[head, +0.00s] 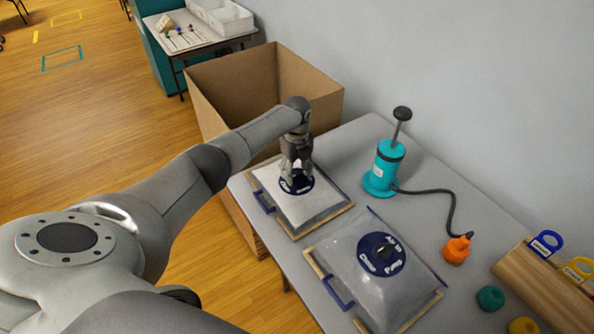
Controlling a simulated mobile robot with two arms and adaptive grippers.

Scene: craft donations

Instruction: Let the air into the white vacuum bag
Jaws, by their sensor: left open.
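The white vacuum bag (311,208) lies flat on the grey table, with wooden strips along its edges and a dark blue handle at its left side. Its round dark blue valve dial (304,187) is partly hidden by my left gripper (296,177). The left gripper is open and points down at the dial, its fingertips around or just over the middle. I cannot tell whether they touch it. The dial's pointer and most of its lettering are hidden. My right gripper is out of view.
A greyer bag (350,246) with a dial marked Air in, Pump and Close lies nearer. A teal hand pump (383,170) with a hose to an orange nozzle (457,249) stands behind. A large cardboard box (235,85) adjoins the table. Colored knobs (490,298) lie right.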

